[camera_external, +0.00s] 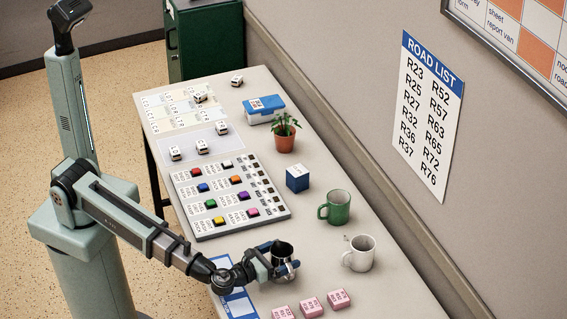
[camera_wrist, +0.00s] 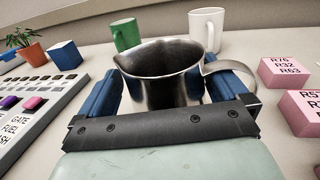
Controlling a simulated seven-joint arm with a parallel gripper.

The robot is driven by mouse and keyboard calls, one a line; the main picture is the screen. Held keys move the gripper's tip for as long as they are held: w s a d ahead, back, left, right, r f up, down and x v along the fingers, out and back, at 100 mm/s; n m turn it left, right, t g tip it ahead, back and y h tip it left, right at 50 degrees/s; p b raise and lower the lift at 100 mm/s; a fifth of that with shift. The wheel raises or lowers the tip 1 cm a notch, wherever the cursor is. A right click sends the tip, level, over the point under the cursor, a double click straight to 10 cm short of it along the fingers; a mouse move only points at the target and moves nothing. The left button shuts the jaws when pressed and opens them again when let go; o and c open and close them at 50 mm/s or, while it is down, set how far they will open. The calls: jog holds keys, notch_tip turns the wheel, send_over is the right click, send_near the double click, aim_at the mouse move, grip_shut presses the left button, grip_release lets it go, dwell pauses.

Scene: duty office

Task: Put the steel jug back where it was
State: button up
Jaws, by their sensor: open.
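The steel jug (camera_external: 283,250) stands upright near the front part of the table, with its mouth up. In the wrist view the jug (camera_wrist: 165,88) sits between the two blue fingers, its spout to the left and its handle to the right. My gripper (camera_external: 280,262) is open around the jug, one finger on each side. The right finger is close to the handle, partly behind it. The jug's base is hidden by the gripper, so I cannot tell whether it touches the table.
A white mug (camera_external: 360,254) and a green mug (camera_external: 336,207) stand beyond the jug. Pink blocks (camera_external: 311,306) lie nearby. A button panel (camera_external: 228,195), blue cube (camera_external: 297,178) and potted plant (camera_external: 284,137) are farther up the table. A blue-and-white sheet (camera_external: 238,304) lies under my arm.

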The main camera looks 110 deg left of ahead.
jog(key=v, duration=1.3)
jog(key=shift+s+d, duration=0.25)
jog(key=shift+d, duration=0.05)
